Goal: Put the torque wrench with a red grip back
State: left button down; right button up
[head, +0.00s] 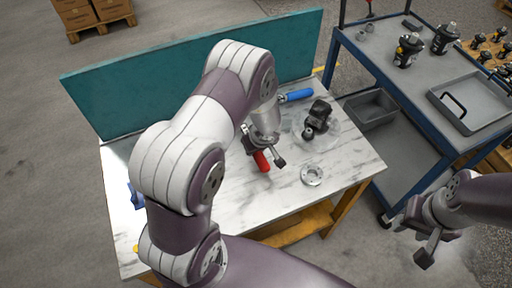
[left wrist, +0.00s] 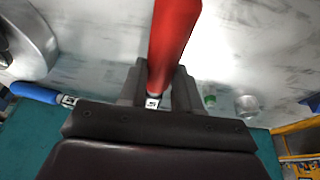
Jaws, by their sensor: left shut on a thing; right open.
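The torque wrench with a red grip (head: 262,161) is in my left gripper (head: 264,150), over the middle of the marble-topped workbench (head: 220,205). In the left wrist view the red grip (left wrist: 173,42) rises from between the dark jaws, which are shut on the wrench (left wrist: 153,101) near the lower end of the grip. The rest of the wrench is hidden by the gripper. I cannot tell whether the wrench touches the bench. My right gripper (head: 427,238) is open and empty, off the bench at the lower right.
A blue-handled tool (head: 297,96) lies at the bench's back, before a teal panel (head: 150,92). A black motor part (head: 318,117) and a metal ring (head: 312,175) are on the right. A blue cart (head: 395,95) with pumps and a tray (head: 475,100) stands beyond.

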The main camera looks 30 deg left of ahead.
pick_arm(q)
jog(key=shift+f, duration=0.15)
jog(key=c, duration=0.8)
grip_release()
jog(key=d+r+m+t+h+p, duration=0.1)
jog(key=d+r+m+p, duration=0.15)
jog(key=r, duration=0.65)
jog(key=d+r+m+t+h+p, duration=0.15)
jog(key=d+r, duration=0.25)
jog(key=r, duration=0.4)
jog(key=s+r+m+g, duration=0.1)
jog(key=s+m, duration=0.1)
jog(key=s, duration=0.3)
jog(key=s+r+m+g, duration=0.1)
jog(key=s+r+m, duration=0.1)
jog(key=s, duration=0.2)
jog(key=s+r+m+g, duration=0.1)
jog(key=s+r+m, duration=0.1)
jog(key=s, duration=0.3)
jog(key=shift+s+a+r+g+p, duration=0.25)
jog(key=shift+s+a+p, duration=0.05)
jog(key=shift+p, duration=0.1)
